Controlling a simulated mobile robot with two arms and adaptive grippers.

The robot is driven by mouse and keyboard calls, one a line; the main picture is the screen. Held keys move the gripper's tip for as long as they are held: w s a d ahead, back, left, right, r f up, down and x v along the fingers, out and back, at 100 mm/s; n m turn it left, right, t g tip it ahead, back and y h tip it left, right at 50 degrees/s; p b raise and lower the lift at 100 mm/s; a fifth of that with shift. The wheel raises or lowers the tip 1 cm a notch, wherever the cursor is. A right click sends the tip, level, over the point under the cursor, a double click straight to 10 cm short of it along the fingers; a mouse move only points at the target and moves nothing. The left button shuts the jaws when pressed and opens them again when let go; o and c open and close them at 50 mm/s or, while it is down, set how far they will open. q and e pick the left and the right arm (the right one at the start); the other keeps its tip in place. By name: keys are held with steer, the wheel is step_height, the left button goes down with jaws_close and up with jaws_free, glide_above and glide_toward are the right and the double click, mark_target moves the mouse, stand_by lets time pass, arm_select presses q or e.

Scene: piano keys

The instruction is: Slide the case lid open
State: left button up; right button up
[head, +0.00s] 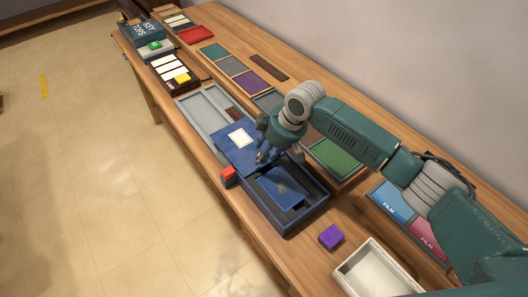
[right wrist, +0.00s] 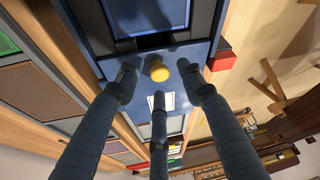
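The case (head: 262,213) is a dark blue open-topped box on the wooden table. Its blue lid (head: 229,153), with a white label (head: 241,137), sits off toward the upper left, so much of the inside shows with a blue block (head: 283,187) in it. My right gripper (head: 264,150) is over the lid's near end. In the right wrist view, its fingers (right wrist: 157,86) stand spread around a yellow knob (right wrist: 159,70) on the lid (right wrist: 181,54), with visible gaps. The gripper looks open. My left gripper is in neither view.
A red block (head: 228,176) sits beside the case at the table's front edge. A purple block (head: 331,237) and a white tray (head: 372,272) are nearer. A grey tray (head: 190,105) lies beyond the lid. Coloured panels, such as a green one (head: 336,158), line the back.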

steer(key=v, duration=1.1)
steer(key=shift+r, duration=0.2)
steer(key=shift+s, duration=0.15)
